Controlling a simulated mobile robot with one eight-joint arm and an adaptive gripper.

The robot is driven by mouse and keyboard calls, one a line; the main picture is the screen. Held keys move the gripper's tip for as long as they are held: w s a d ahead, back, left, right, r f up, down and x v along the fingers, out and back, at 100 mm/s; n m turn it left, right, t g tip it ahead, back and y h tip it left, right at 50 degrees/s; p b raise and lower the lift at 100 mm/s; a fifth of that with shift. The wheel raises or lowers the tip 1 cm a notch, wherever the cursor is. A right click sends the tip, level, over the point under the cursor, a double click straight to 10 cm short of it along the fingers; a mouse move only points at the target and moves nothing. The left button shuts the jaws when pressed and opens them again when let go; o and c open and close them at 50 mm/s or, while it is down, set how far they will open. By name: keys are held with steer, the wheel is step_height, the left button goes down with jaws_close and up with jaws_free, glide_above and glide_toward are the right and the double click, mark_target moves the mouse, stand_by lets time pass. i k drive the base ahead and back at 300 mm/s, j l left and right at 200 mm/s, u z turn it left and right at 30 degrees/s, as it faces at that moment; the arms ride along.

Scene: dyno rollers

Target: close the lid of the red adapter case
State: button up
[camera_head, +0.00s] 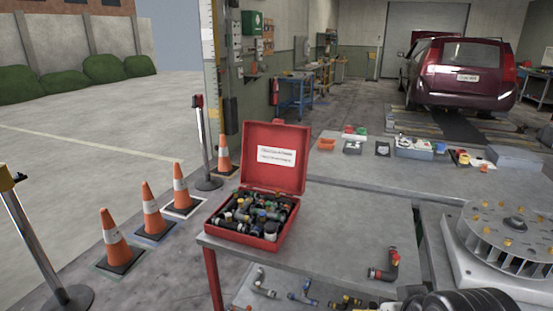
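The red adapter case (246,241) stands near the left corner of the grey metal table. Its lid (274,180) is open and stands nearly upright at the back, with a white label on its inner face. Several dark, metal and coloured adapters (256,213) fill the case in a jumbled pile. A dark ribbed shape (465,303) at the bottom right edge may be part of my arm. No gripper fingers show, so I cannot see my gripper.
A black elbow fitting (386,266) with a red end lies on the table right of the case. A round metal turntable (513,232) stands at the far right. Small parts and bins (413,149) lie on the surface behind. Traffic cones (151,212) stand left of the table.

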mark_target(275, 156)
steer(key=i+u, duration=0.35)
steer(key=i, duration=0.75)
